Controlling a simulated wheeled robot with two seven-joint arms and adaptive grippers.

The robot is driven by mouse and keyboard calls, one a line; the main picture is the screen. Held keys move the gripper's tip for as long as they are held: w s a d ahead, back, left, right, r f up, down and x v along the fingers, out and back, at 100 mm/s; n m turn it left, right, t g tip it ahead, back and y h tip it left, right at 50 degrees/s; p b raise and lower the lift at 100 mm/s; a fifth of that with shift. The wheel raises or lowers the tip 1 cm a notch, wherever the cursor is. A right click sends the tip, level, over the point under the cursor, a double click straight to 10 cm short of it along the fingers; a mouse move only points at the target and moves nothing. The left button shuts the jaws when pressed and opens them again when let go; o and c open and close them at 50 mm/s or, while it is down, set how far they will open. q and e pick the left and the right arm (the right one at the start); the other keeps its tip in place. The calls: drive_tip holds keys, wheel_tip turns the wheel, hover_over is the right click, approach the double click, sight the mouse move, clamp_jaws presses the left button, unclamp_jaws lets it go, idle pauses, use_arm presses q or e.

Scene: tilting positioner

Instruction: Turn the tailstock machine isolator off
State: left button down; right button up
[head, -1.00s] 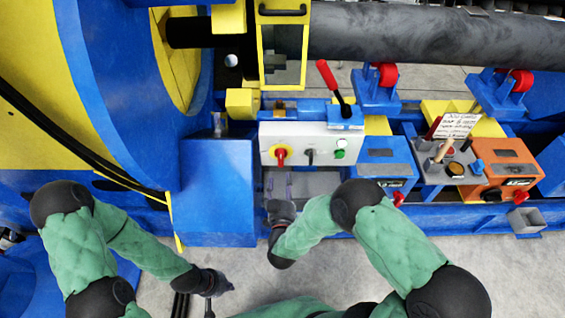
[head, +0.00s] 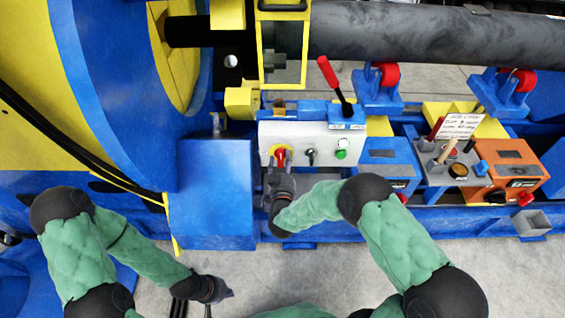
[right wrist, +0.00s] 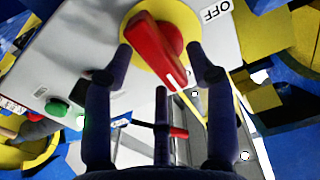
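The isolator (head: 281,155) is a red handle on a yellow disc, at the left end of the pale control panel. In the right wrist view its red handle (right wrist: 158,50) lies diagonally across the yellow disc, with an "OFF" label (right wrist: 216,10) at the upper right. My right gripper (head: 281,172) is just in front of it; in the right wrist view its two fingers (right wrist: 162,66) are spread, one on each side of the handle's lower end, with gaps visible.
The panel (head: 330,135) also carries a small black selector (head: 310,153) and a green button (head: 341,154). A red-knobbed lever (head: 336,85) stands above it. A blue block (head: 215,195) lies left of my right gripper. Open floor (head: 330,258) is in front.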

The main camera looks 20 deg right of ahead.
clamp_jaws()
drive_tip(key=shift+n, duration=0.3)
drive_tip(key=n+p, duration=0.1)
drive_tip(key=n, duration=0.2)
drive_tip(key=shift+a+r, duration=0.1)
drive_tip(key=shift+a, duration=0.1)
drive_tip(key=n, duration=0.5)
drive_tip(key=shift+w+a+p, duration=0.1)
drive_tip(key=shift+a+p, duration=0.05)
drive_tip(key=shift+p, duration=0.2)
drive_tip(key=n, duration=0.4)
drive_tip(key=shift+a+n+p, duration=0.2)
drive_tip(key=shift+n+p, duration=0.1)
drive_tip(key=shift+p, duration=0.1)
drive_tip(key=n, duration=0.4)
drive_tip(key=shift+a+f+n+p, duration=0.15)
drive_tip(key=shift+f+n+p, duration=0.1)
drive_tip(key=shift+n+p, duration=0.1)
